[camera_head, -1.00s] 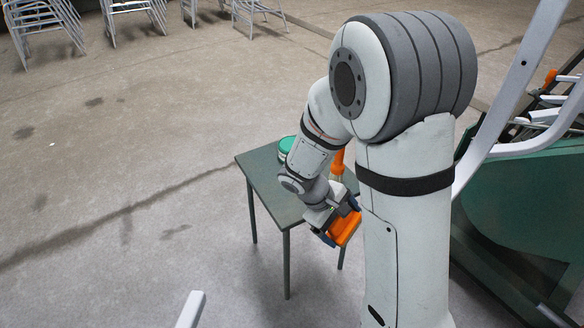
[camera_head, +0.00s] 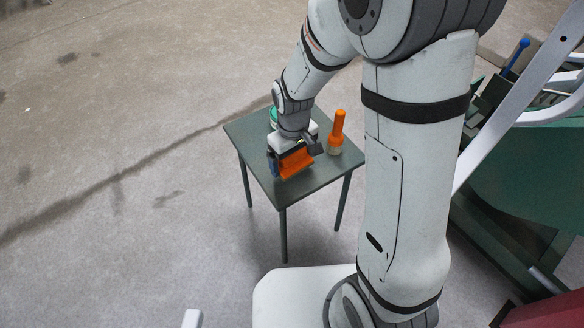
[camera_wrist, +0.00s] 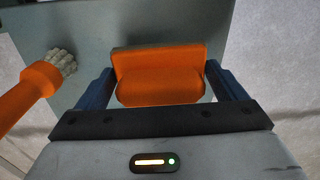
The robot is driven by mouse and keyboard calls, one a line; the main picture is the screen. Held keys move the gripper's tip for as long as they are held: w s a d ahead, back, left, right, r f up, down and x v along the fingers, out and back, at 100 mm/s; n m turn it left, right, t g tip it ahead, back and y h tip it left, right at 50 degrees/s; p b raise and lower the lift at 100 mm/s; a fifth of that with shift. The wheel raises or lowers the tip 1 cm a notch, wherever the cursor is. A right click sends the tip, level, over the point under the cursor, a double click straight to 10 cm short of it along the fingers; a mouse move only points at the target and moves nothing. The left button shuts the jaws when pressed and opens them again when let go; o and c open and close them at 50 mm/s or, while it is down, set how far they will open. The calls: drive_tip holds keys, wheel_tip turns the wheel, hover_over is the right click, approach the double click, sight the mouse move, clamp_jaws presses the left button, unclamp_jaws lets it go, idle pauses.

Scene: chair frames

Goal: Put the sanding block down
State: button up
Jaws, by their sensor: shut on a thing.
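The sanding block is the orange block (camera_head: 296,161), held in my gripper (camera_head: 292,158) over the small dark green table (camera_head: 309,182). In the wrist view the orange block (camera_wrist: 160,75) sits between the two blue fingers of my gripper (camera_wrist: 160,82), which are shut on its sides. The table top (camera_wrist: 105,22) shows behind it. I cannot tell whether the block touches the table top or is slightly above it.
An orange-handled brush (camera_head: 337,132) stands on the table to the right of the block; it also shows in the wrist view (camera_wrist: 28,92). A green-topped container (camera_head: 274,116) is partly hidden behind my arm. The table's near corner is bare. Pale chair frame tubes (camera_head: 515,95) rise at the right.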

sight(293, 166)
wheel_tip(293, 166, down, 4)
drive_tip(key=shift+s+r+b, duration=0.1)
drive_tip(key=shift+b, duration=0.6)
drive_tip(key=shift+r, duration=0.1)
drive_tip(key=shift+c, duration=0.5)
drive_tip(key=o, duration=0.8)
drive_tip(key=shift+o, duration=0.2)
drive_tip(key=shift+r, duration=0.15)
wheel_tip(293, 166, up, 12)
drive_tip(key=p, duration=0.5)
drive_tip(key=s+d+r+m+t, duration=0.1)
drive_tip(key=s+d+r+m, duration=0.5)
drive_tip(key=s+d, duration=0.6)
wheel_tip(293, 166, up, 3)
drive_tip(key=shift+f+m, duration=0.1)
drive_tip(key=shift+m, duration=0.2)
